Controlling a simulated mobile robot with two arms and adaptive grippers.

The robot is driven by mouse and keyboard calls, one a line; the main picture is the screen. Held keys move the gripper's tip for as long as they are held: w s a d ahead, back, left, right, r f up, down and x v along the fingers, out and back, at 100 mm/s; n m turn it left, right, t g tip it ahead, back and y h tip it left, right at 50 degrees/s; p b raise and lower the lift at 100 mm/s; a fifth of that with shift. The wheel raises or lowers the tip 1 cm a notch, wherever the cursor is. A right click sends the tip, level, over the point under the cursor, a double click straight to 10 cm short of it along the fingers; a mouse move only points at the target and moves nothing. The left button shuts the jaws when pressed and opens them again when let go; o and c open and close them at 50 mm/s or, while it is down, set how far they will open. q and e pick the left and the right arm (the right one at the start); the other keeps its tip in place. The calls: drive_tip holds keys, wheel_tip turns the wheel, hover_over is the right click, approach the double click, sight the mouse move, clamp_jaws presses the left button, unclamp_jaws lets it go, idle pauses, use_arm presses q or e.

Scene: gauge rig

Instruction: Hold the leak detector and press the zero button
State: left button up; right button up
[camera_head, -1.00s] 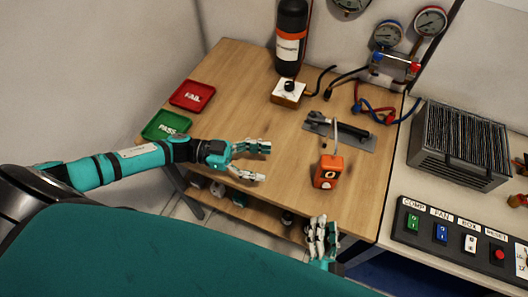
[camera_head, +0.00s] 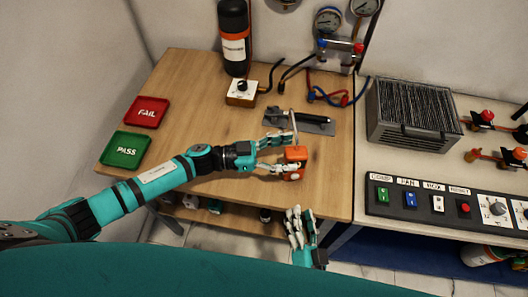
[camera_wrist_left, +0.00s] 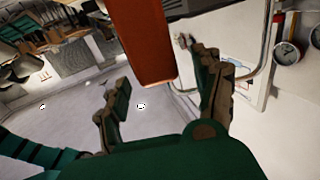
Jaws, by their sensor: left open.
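The leak detector (camera_head: 295,154) is a small orange box with a thin upright probe, standing on the wooden table near its right side. My left gripper (camera_head: 283,154) is open, with one finger at the far side of the detector and one at the near side. In the left wrist view the detector's orange body (camera_wrist_left: 143,42) shows ahead of the open fingers, nearer the right one. I cannot make out the zero button; the detector's face is partly hidden. My right gripper (camera_head: 301,228) is low in front of the table edge, apart from the detector; its opening is unclear.
A grey mat (camera_head: 318,124) with a black tool lies behind the detector. A white box with a black knob (camera_head: 241,93) and a black cylinder (camera_head: 233,35) stand farther back. Red FAIL (camera_head: 147,112) and green PASS (camera_head: 125,150) trays lie left. A switch panel (camera_head: 425,203) is at right.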

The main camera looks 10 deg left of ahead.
use_arm(q)
drive_tip(key=shift+x, duration=1.45)
clamp_jaws()
use_arm(e)
clamp_jaws()
idle(0.6)
